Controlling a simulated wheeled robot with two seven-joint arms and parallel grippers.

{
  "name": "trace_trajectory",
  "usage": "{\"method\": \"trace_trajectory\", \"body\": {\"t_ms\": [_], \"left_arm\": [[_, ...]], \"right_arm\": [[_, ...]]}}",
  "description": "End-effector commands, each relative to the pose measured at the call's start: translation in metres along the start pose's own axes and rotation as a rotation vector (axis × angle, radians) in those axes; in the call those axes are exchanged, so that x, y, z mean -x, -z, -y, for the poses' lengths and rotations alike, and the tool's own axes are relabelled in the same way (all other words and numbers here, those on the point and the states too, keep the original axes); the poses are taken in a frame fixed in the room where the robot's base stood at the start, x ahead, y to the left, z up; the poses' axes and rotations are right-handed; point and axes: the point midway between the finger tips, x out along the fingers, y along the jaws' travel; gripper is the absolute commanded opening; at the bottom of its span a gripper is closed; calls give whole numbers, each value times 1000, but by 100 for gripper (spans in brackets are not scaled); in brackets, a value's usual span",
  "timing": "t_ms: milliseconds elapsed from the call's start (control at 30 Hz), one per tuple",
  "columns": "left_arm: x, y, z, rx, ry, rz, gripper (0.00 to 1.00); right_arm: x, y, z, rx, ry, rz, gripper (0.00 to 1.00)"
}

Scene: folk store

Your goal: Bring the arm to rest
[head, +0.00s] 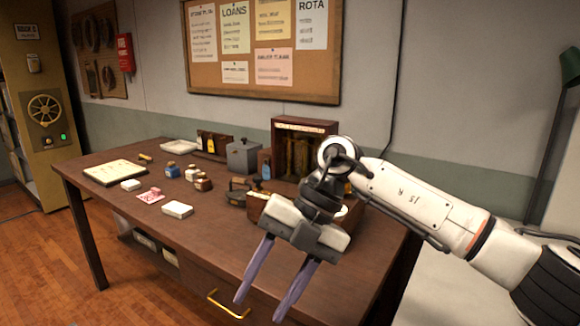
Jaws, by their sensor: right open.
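My right gripper (271,282) shows best, with its arm coming in from the right side of the head view. Its two purple fingers are apart with nothing between them. They point down and to the left, in front of the near edge of the brown wooden table (140,196), above the drawer with a brass handle (228,306). The wrist covers part of a wooden box (257,206) on the table. My left gripper is not in the head view.
The table holds a cream board (115,172), several small boxes and bottles, a white tray (181,146), a grey box (243,157) and an upright wooden cabinet (304,128). A green lamp (570,67) stands at right.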

Motion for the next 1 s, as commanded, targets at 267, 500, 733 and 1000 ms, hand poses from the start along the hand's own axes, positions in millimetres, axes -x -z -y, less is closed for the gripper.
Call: {"method": "trace_trajectory", "body": {"t_ms": [267,500,733,1000], "left_arm": [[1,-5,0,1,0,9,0],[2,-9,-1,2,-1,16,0],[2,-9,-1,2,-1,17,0],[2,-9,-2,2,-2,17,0]], "right_arm": [[-71,57,-85,26,-729,-281,44],[-45,37,-94,-286,-1371,-295,44],[-53,-29,7,-851,-1760,-108,44],[-143,-42,190,-1595,-1782,192,44]]}}
